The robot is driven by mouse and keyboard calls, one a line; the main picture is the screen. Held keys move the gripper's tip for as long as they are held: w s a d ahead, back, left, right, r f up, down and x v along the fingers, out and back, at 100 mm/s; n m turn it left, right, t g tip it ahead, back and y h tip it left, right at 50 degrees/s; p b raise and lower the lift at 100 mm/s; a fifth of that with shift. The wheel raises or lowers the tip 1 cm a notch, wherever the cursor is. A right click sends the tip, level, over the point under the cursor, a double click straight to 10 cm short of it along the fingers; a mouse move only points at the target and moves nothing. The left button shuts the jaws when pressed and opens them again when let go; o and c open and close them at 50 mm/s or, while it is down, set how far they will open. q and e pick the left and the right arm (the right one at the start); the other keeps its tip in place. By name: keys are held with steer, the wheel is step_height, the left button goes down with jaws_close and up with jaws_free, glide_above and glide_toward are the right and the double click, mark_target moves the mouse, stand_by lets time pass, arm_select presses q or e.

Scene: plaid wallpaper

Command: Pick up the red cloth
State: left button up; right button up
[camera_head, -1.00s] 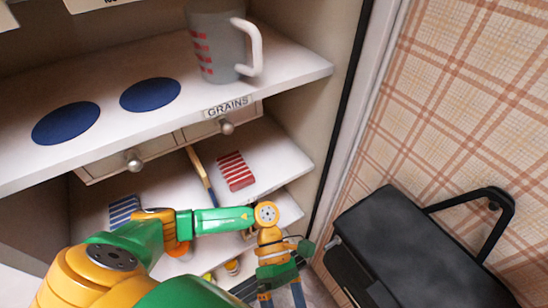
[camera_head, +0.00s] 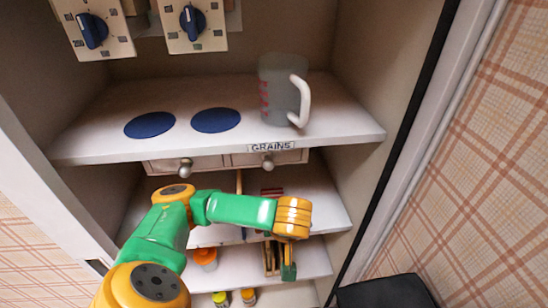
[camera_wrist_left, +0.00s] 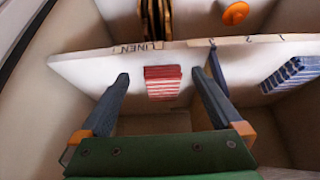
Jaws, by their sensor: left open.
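The red cloth is a folded red-and-white striped piece on the shelf below the drawers. In the head view only a strip of the red cloth (camera_head: 271,191) shows above my left arm. In the left wrist view the whole red cloth (camera_wrist_left: 162,82) lies on the white shelf near its labelled edge. My left gripper (camera_head: 279,262) is in front of the shelves, lower than the cloth in the picture. In the wrist view the left gripper (camera_wrist_left: 160,77) is open and empty, its fingers to either side of the cloth without visibly gripping it. My right gripper is not in view.
A black bin (camera_head: 385,292) is at the lower right.

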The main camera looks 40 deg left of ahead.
arm_select(q)
steer(key=w+a, duration=0.2)
steer(key=w+a+p, duration=0.1)
steer(key=w+a, duration=0.1)
steer(key=a, duration=0.1)
steer(key=shift+w+a, duration=0.3)
steer(key=shift+a, duration=0.05)
steer(key=x, duration=0.5)
steer(key=shift+w+a+f, duration=0.1)
steer(key=shift+w+a, duration=0.1)
steer(key=shift+a, duration=0.1)
steer(key=c, duration=1.2)
steer(key=shift+o, duration=0.2)
steer(key=shift+b, duration=0.4)
steer(key=s+d+p, duration=0.3)
steer(key=s+d, duration=0.8)
steer(key=d, duration=0.3)
steer(key=shift+r, duration=0.2)
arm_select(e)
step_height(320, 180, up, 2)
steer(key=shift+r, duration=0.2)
